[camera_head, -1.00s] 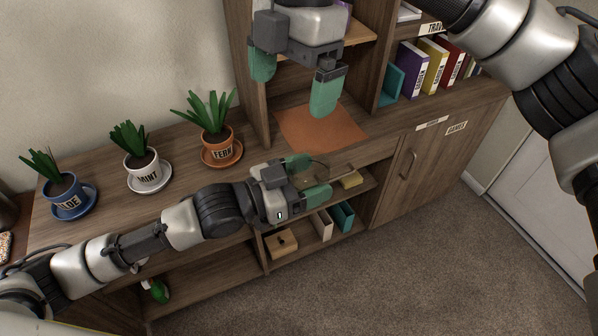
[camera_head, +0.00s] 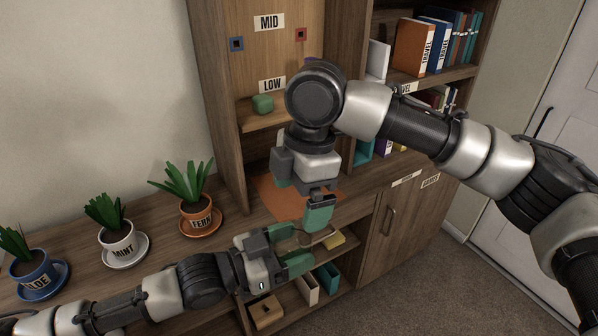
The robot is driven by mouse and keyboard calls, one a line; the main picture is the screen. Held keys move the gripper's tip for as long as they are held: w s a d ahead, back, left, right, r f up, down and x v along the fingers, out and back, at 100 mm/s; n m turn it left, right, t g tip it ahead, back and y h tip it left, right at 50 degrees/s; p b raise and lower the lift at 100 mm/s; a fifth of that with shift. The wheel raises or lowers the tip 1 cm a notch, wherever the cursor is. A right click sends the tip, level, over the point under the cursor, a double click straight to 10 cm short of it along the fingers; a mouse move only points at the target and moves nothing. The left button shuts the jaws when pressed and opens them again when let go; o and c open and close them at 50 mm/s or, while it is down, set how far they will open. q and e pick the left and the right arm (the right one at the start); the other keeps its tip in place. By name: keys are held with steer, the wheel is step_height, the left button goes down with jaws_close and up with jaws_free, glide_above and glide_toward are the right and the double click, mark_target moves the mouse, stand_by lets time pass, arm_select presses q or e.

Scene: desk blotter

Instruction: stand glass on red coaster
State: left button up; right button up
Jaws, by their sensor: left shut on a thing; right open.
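My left gripper (camera_head: 302,246) is shut on a clear, see-through glass (camera_head: 321,237), of which only a faint outline shows between and beyond the green fingers. It is held at the front edge of the cabinet top, in front of the orange-brown blotter (camera_head: 268,190). My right gripper (camera_head: 301,196) is open and empty, pointing down over the blotter, just behind and above the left gripper. It hides much of the blotter. I cannot make out a red coaster; it may be hidden behind the grippers.
Potted plants on saucers, labelled fern (camera_head: 201,221), mint (camera_head: 120,245) and aloe (camera_head: 36,274), stand at left. A shelf unit with a green block (camera_head: 263,103) rises behind. Books (camera_head: 414,46) are at right.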

mark_target(294, 228)
arm_select(q)
steer(key=shift+d, duration=0.1)
arm_select(e)
steer(key=f, duration=0.7)
steer(key=shift+s+a+f, duration=0.1)
steer(key=shift+s+a, duration=0.1)
steer(key=shift+a, duration=0.2)
steer(key=shift+c, duration=0.3)
steer(key=c, duration=1)
arm_select(q)
steer(key=o, duration=1.1)
arm_select(e)
steer(key=shift+c, duration=0.2)
